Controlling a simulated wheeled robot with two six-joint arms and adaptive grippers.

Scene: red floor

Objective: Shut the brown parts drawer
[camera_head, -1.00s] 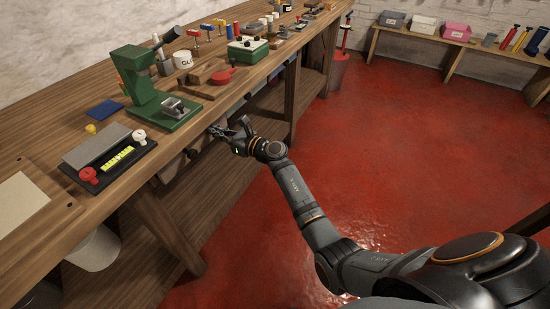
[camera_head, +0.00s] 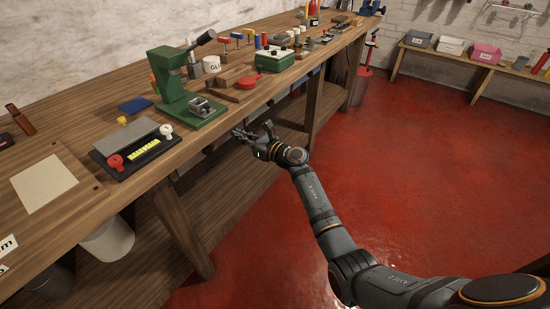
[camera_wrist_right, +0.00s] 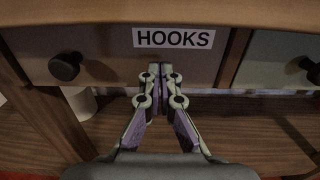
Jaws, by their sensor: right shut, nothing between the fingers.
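The brown drawer front (camera_wrist_right: 110,62) carries a white HOOKS label (camera_wrist_right: 173,38) and a dark round knob (camera_wrist_right: 65,66) in the right wrist view. It looks about level with the frame beside it, under the bench top. My right gripper (camera_wrist_right: 160,70) is shut and empty, its fingertips together just below the label, at or very near the drawer front; I cannot tell whether they touch. In the head view my right gripper (camera_head: 243,134) is at the bench's front edge, and the drawer is mostly hidden under the top. My left gripper is not in view.
A grey-green drawer front (camera_wrist_right: 285,62) with its own knob is to the right. The bench top (camera_head: 85,205) overhangs the drawers and holds a green press (camera_head: 180,95) and several tools. A lower shelf (camera_head: 225,195) is below. The red floor (camera_head: 420,165) is clear.

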